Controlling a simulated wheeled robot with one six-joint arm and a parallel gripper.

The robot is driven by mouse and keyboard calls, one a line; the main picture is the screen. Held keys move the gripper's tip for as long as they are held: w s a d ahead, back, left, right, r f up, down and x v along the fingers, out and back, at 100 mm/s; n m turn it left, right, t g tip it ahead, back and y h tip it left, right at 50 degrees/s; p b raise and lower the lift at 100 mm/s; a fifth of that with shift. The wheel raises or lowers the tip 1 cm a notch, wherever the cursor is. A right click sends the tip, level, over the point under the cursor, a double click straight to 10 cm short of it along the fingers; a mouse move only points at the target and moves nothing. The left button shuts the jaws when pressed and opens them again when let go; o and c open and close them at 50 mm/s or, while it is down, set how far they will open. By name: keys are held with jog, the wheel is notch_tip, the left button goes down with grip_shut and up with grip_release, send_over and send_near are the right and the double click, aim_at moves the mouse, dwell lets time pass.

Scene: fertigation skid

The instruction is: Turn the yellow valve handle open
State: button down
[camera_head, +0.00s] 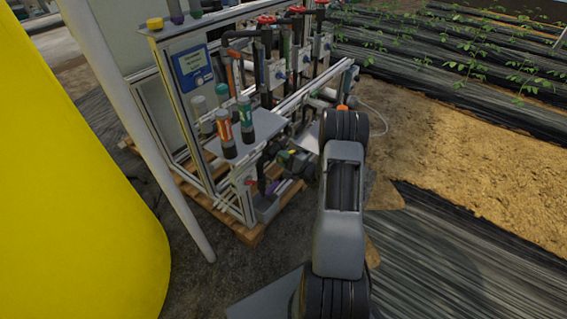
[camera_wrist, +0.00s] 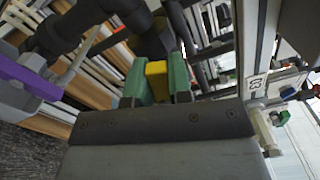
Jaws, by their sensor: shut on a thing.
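The yellow valve handle (camera_wrist: 156,80) shows as a small yellow block in the wrist view. My gripper (camera_wrist: 157,70) is shut on it, with one green finger pad on each side. Much of the handle is hidden between the pads and by the gripper body, so its angle on the valve is unclear. A dark pipe fitting (camera_wrist: 150,37) lies just beyond the fingertips. In the head view my arm reaches to the skid's lower right part, where a small patch of yellow and green shows.
A purple bar-shaped part (camera_wrist: 30,76) is left of my gripper, and a small green knob (camera_wrist: 281,118) is to the right. The skid (camera_head: 205,150) carries bottles and red-handled valves (camera_head: 297,9). A white post (camera_head: 150,140) and a large yellow tank (camera_head: 70,190) stand at left.

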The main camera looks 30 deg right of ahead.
jog(key=shift+f+n+b, duration=0.25)
jog(key=shift+n+b, duration=0.5)
jog(key=shift+b, duration=0.1)
jog(key=shift+f+n+b, duration=0.25)
jog(key=shift+n+b, duration=0.5)
jog(key=shift+b, duration=0.05)
jog(key=c, duration=1)
grip_release()
jog(key=shift+c, duration=0.2)
jog(key=shift+r, duration=0.1)
jog(key=p+v, duration=0.3)
jog(key=v, duration=1)
jog(key=shift+s, duration=0.4)
jog(key=shift+n, duration=0.3)
